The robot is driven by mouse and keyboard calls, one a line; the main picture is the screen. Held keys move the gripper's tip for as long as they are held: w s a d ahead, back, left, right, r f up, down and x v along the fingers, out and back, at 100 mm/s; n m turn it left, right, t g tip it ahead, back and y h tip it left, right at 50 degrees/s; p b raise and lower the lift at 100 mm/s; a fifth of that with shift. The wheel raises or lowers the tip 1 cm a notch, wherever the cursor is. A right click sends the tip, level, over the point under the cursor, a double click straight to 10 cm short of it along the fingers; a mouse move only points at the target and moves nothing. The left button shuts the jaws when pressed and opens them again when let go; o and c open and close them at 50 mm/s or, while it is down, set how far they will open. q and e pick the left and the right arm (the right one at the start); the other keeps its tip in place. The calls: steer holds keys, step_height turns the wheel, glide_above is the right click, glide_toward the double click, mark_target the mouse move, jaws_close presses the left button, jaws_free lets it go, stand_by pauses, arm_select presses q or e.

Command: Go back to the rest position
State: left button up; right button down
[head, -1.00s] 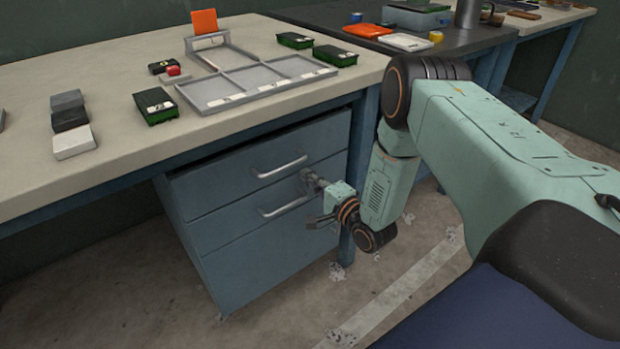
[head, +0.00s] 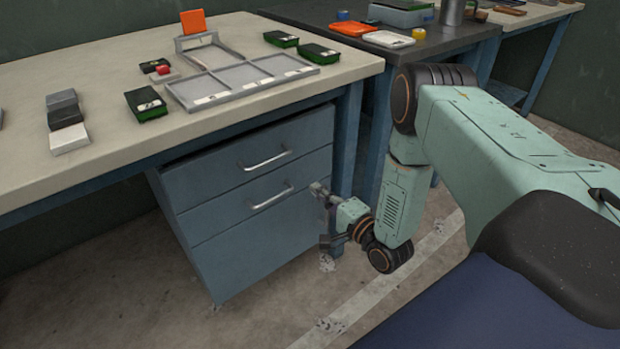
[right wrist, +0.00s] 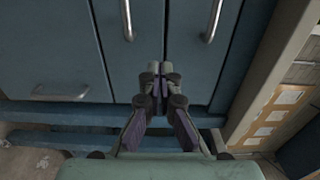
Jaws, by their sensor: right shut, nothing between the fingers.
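My right gripper (head: 319,190) is low beside the right end of the blue drawer cabinet (head: 235,260) in the head view. Its fingers point up and to the left. In the right wrist view the fingers (right wrist: 157,72) are together with nothing between them, in front of blue panels with upright metal handles. The gripper looks apart from the lower drawer handle (head: 271,197). The upper drawer handle (head: 266,161) is farther left and higher. The drawer fronts look closed. My left gripper is not in view.
Above the cabinet is a beige bench top (head: 110,185) with a grey divided tray (head: 240,85), green boxes (head: 147,104) and grey blocks (head: 65,118). A dark bench (head: 420,50) stands behind. A blue bench leg (head: 350,140) is close to my right gripper. Floor (head: 330,300) is open in front.

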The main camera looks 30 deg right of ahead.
steer(key=s, duration=0.4)
steer(key=shift+d+p, duration=0.15)
steer(key=shift+p, duration=0.2)
steer(key=s+a+f+n+g+h+p, duration=0.1)
steer(key=s+a+f+n+g, duration=0.35)
steer(key=s+f+g, duration=0.2)
steer(key=s+a+f+n+g+p, duration=0.1)
steer(key=s+a+f+n+g, duration=0.2)
steer(key=s+f+n+g, duration=0.3)
steer(key=s+a+r+n+g+p, duration=0.2)
steer(key=s+a+r+n, duration=0.1)
steer(key=s, duration=0.5)
steer(key=s+a+r+n+g+p, duration=0.1)
steer(key=s+a+r+n+g, duration=0.1)
steer(key=s+r, duration=0.3)
steer(key=shift+s+a+n+g+h+p, duration=0.35)
steer(key=shift+s+n+g, duration=0.3)
steer(key=shift+s, duration=1.65)
